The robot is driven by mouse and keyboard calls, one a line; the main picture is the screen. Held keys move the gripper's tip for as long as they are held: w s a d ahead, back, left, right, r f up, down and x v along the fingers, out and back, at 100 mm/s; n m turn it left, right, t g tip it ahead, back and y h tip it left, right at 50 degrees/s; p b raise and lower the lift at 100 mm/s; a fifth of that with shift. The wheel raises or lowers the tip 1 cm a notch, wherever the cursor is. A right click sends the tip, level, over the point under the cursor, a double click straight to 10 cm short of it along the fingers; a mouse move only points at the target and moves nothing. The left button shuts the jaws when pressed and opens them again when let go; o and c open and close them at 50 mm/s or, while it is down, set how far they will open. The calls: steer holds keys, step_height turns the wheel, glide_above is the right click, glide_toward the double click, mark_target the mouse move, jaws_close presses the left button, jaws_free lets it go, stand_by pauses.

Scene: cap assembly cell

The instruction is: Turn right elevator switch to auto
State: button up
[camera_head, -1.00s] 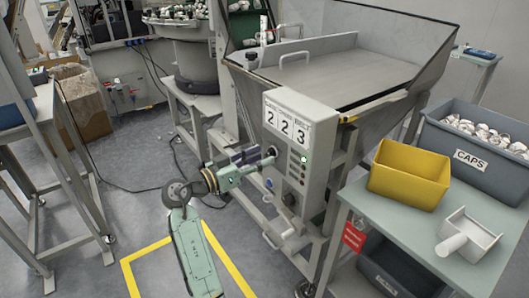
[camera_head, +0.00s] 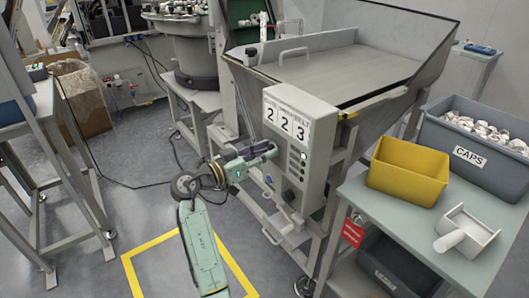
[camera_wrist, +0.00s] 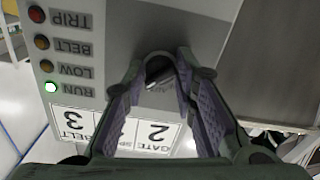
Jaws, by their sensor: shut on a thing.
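The grey control box (camera_head: 317,165) carries the number display 2 2 3 (camera_head: 286,117) and a column of lamps. My gripper (camera_head: 274,149) is at the box's front face, just below the display. In the wrist view, its two purple-padded fingers (camera_wrist: 163,68) are closed around a small dark switch knob (camera_wrist: 158,72) on the panel. The knob's label is partly covered and looks upside down there, so I cannot read its setting surely. In the wrist view, the green RUN lamp (camera_wrist: 50,87) is lit. In the head view, my gripper hides the knob.
A lower black knob (camera_head: 288,196) sits on the same box. The hopper (camera_head: 345,75) rises behind it. At right, a table (camera_head: 395,215) holds a yellow bin (camera_head: 408,172), a grey CAPS bin (camera_head: 480,170) and a white scoop (camera_head: 467,235). Yellow floor tape (camera_head: 150,245) lies below.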

jaws_close()
steer(key=shift+n, duration=0.5)
steer(key=n+p, duration=0.2)
steer(key=n, duration=0.1)
steer(key=shift+r+n, duration=0.15)
steer(key=shift+n, duration=0.15)
steer(key=shift+n+p, duration=1.15)
steer(key=shift+n, duration=0.95)
steer(key=o, duration=0.8)
jaws_free()
